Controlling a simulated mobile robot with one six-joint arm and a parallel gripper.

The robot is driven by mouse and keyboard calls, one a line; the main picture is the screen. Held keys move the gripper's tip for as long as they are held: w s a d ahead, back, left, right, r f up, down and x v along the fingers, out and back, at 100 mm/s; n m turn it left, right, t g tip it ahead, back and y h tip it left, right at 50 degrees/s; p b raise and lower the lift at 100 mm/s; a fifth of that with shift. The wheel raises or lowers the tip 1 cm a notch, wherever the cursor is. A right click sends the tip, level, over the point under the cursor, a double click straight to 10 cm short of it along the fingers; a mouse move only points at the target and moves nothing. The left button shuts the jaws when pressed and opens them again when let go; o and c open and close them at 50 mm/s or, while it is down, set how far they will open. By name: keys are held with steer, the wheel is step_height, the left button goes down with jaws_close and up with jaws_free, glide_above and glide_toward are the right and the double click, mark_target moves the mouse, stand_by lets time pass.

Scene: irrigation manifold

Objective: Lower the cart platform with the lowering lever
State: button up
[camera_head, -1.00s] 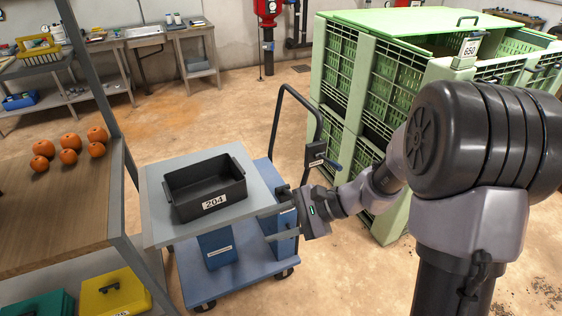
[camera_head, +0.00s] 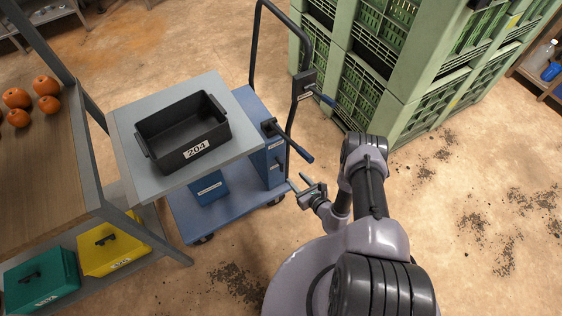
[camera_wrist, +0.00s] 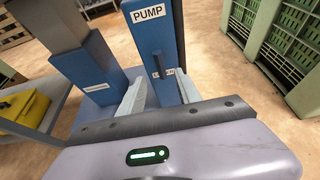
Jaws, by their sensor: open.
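The cart (camera_head: 225,205) has a blue base and a raised grey platform (camera_head: 128,135). A blue column labelled PUMP in the wrist view (camera_wrist: 150,42) stands at the platform's right side. A long dark lever with a blue grip (camera_head: 292,142) sticks out from its top. A small dark lever (camera_wrist: 158,65) sits lower on the column face, above a label mostly hidden by my gripper; I cannot read it. My gripper (camera_head: 298,184) is open and empty, just right of the column. In the wrist view its fingers (camera_wrist: 160,84) are spread below the small lever.
A black bin marked 204 (camera_head: 185,135) stands on the platform. The cart's push bar (camera_head: 255,50) carries another lever (camera_head: 318,95). Green crates (camera_head: 380,70) are stacked behind to the right. A shelf with pumpkins (camera_head: 18,98) borders the left. The floor at right is open.

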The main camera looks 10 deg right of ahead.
mark_target(283, 166)
steer(key=b+x, duration=0.2)
steer(key=x, duration=0.4)
steer(key=b+x, duration=0.3)
steer(key=x, duration=0.3)
steer(key=shift+s+f, duration=0.1)
steer(key=shift+f, duration=0.15)
steer(key=shift+w+a, duration=0.15)
steer(key=shift+w, duration=0.15)
jaws_close()
